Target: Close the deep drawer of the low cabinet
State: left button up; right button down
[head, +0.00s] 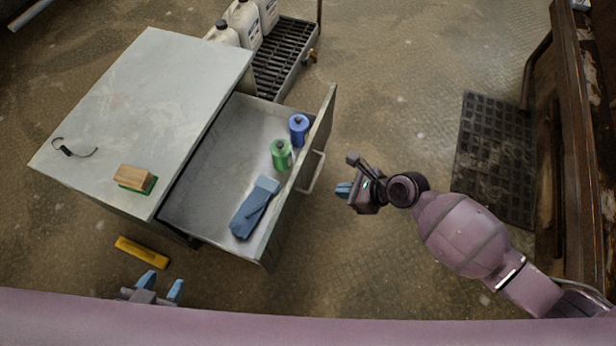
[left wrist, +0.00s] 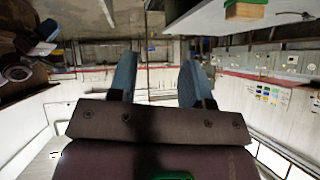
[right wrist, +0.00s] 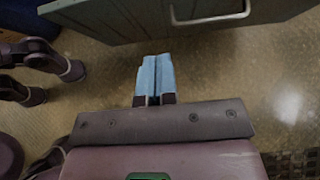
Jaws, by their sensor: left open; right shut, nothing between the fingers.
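The low cabinet (head: 150,100) has a pale grey top. Its deep drawer (head: 215,165) is pulled out to the right and holds a green bottle (head: 281,155), a blue bottle (head: 298,130) and folded blue gloves (head: 254,207). The drawer front (head: 300,185) has a bar handle (head: 313,172), which also shows in the right wrist view (right wrist: 210,18). My right gripper (head: 344,190) is shut and empty, a short gap to the right of the drawer front, apart from it. My left gripper (head: 160,284) is open and empty, low at the front left, below the cabinet.
A brush with a wooden block (head: 134,178) and a dark curved item (head: 72,149) lie on the cabinet top. A yellow object (head: 142,251) lies on the floor. White jugs (head: 245,22) stand on a black grate (head: 283,60) behind. A dark mat (head: 495,150) lies right.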

aim_at(293, 187)
jog(key=b+x, duration=0.1)
jog(key=x, duration=0.3)
jog(key=b+x, duration=0.2)
jog(key=x, duration=0.2)
jog(key=a+r+b+x, duration=0.1)
jog(key=x, duration=0.2)
jog(key=shift+w+a+f+b, duration=0.2)
jog(key=shift+a+f+b, duration=0.05)
jog(key=shift+b, duration=0.1)
jog(key=shift+w+a+r, duration=0.1)
jog(key=shift+w+a, duration=0.2)
jog(key=shift+a, duration=0.45)
pick_arm(q)
jog(key=shift+w+f+t, duration=0.15)
jog(key=shift+f+t, duration=0.3)
jog(key=shift+t, duration=0.25)
pick_arm(e)
jog(key=shift+a+r, duration=0.1)
